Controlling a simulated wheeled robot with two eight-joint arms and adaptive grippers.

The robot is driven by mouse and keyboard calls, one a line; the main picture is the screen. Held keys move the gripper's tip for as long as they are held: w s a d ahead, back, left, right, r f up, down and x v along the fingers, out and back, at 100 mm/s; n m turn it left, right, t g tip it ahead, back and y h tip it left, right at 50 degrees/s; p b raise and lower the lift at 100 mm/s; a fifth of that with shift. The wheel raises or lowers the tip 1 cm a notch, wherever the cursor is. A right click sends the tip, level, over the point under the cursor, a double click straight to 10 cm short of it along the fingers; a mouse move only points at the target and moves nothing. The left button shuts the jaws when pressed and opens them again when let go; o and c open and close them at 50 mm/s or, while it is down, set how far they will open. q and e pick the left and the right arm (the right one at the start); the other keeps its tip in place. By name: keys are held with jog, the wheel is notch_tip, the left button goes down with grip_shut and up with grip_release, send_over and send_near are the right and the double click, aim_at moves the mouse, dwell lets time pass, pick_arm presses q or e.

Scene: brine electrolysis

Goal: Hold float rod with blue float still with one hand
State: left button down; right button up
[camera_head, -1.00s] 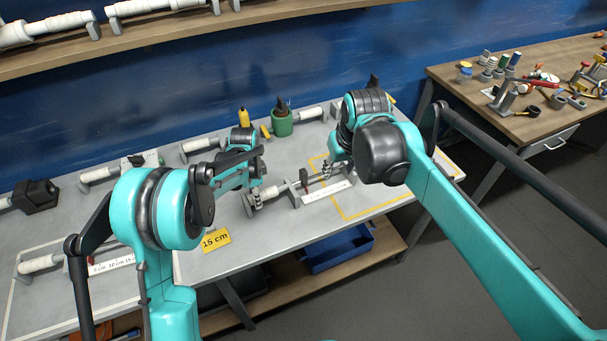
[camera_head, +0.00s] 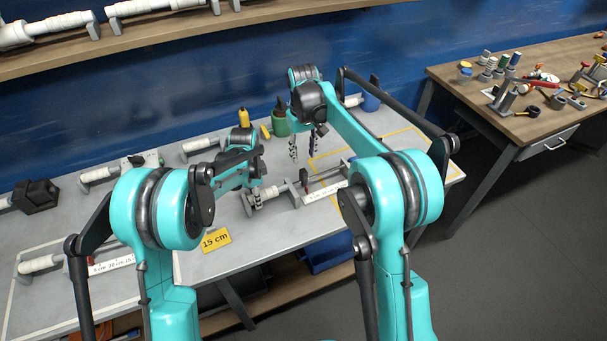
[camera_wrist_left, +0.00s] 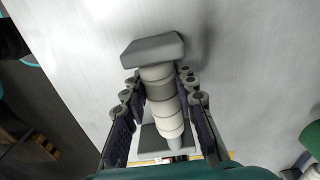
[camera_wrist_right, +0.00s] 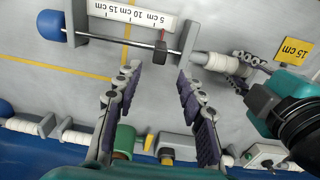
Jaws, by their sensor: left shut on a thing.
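The float rod (camera_wrist_right: 115,39) lies across the upper right wrist view, with the blue float (camera_wrist_right: 51,28) at its left end and a dark slider (camera_wrist_right: 160,47) on it. A white ribbed body (camera_wrist_right: 215,64) is at its other end. My left gripper (camera_head: 256,196) is shut around this white body (camera_wrist_left: 162,100), beside a grey end block (camera_wrist_left: 152,50). My right gripper (camera_head: 305,145) is open and empty, above the bench and apart from the rod; its spread fingers show in the right wrist view (camera_wrist_right: 158,73). My right arm hides the float in the head view.
A scale label (camera_wrist_right: 135,14) lies beside the rod. A yellow 15 cm card (camera_head: 215,240) is at the bench's front edge. A green cup (camera_head: 281,124) and yellow bottle (camera_head: 243,117) stand behind the grippers. A blue bin (camera_head: 328,252) sits below. A wooden table (camera_head: 500,75) stands right.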

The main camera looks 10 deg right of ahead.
aim_at(303, 171)
notch_tip(303, 171, down, 10)
jog(key=shift+f, duration=0.2)
grip_shut()
